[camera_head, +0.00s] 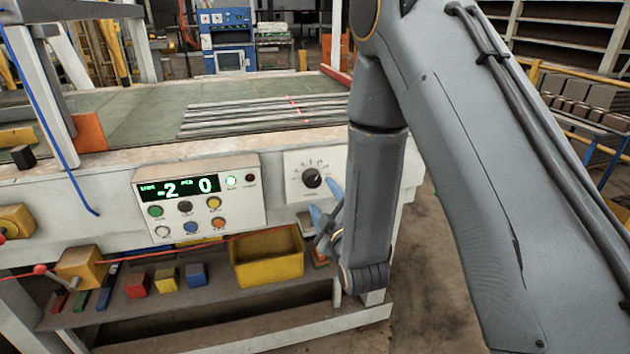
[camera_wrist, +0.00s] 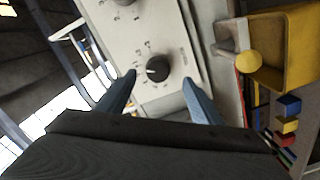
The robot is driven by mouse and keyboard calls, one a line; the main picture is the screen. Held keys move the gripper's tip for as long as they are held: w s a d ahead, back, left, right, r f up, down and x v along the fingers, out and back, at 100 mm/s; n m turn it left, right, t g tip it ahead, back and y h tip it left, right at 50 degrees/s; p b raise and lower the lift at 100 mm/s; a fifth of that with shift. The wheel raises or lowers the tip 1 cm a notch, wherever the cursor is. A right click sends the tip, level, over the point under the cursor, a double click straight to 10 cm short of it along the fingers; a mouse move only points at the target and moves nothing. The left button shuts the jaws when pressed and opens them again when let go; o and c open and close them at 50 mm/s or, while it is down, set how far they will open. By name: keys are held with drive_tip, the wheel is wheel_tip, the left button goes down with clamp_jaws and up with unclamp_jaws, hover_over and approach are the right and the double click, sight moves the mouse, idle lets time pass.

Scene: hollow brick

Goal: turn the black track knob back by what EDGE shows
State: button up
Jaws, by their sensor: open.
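A black knob (camera_head: 312,178) with a ring of marks sits on a pale panel at the right of the bench front. In the wrist view the black knob (camera_wrist: 158,69) has a light pointer line, and a second knob (camera_wrist: 125,2) is cut by the top edge. The labels are too small to read. My gripper (camera_wrist: 160,77) is open, with its blue fingers on either side of the nearer knob; contact cannot be told. In the head view my gripper (camera_head: 326,201) is partly hidden by my arm. The display (camera_head: 179,189) reads -2 at left and 0 at right.
Colored buttons (camera_head: 190,227) and a lit lamp sit around the display. Metal strips (camera_head: 262,115) lie on the bench top.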

sight(314, 182)
drive_tip(key=p+x, duration=0.1)
drive_tip(key=x, duration=0.3)
drive_tip(key=p+x, duration=0.1)
drive_tip(key=x, duration=0.2)
drive_tip(key=shift+w+a+r, duration=0.2)
drive_tip(key=shift+w+r, duration=0.05)
drive_tip(key=shift+w, duration=0.1)
drive_tip(key=c, duration=1.1)
